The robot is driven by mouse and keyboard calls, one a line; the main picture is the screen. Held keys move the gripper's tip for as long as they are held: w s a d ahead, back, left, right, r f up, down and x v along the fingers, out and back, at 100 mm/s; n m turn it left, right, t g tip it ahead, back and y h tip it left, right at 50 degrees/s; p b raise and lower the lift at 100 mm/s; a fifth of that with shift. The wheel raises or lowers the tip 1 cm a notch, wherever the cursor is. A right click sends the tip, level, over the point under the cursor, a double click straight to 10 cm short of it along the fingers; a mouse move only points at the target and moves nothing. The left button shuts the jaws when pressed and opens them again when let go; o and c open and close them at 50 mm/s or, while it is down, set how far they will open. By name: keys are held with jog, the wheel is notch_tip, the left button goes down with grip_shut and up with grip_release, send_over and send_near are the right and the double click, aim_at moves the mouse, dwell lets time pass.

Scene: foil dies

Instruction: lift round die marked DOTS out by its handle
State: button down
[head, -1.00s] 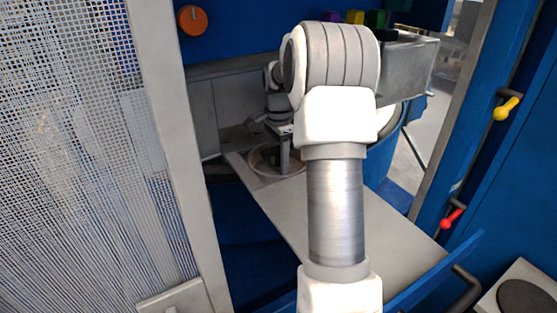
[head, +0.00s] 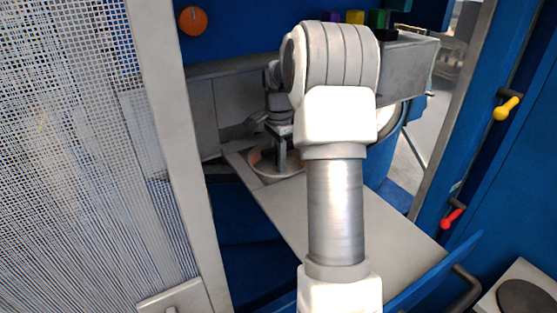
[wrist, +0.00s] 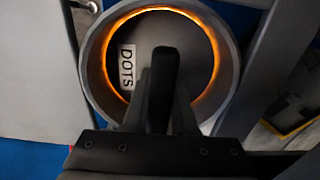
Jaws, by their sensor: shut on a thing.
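The round die (wrist: 205,75) is a dark grey disc with a white label reading DOTS (wrist: 127,67). In the wrist view it lies within a round metal collar (wrist: 94,70), with an orange glow around its edge. A black upright handle (wrist: 164,75) stands at its middle. My gripper (wrist: 160,105) is shut on this handle. In the head view my gripper (head: 281,150) is over the round opening at the far end of a grey plate, with the die mostly hidden. I cannot tell how high the die stands in the collar.
The grey plate (head: 370,225) runs toward the front right. A perforated panel (head: 65,130) and its post are close on the left. A grey box-like part (head: 408,68) is beside my arm. Yellow (head: 506,109) and red (head: 451,218) handles are on the blue frame at right.

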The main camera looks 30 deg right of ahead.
jog(key=shift+r, duration=0.1)
dwell(0.7)
jog(key=shift+w+r+p, duration=0.1)
jog(key=shift+r+p, duration=3.25)
jog(key=shift+r, duration=1.1)
jog(key=shift+r+p, duration=0.5)
jog(key=shift+r, duration=3.6)
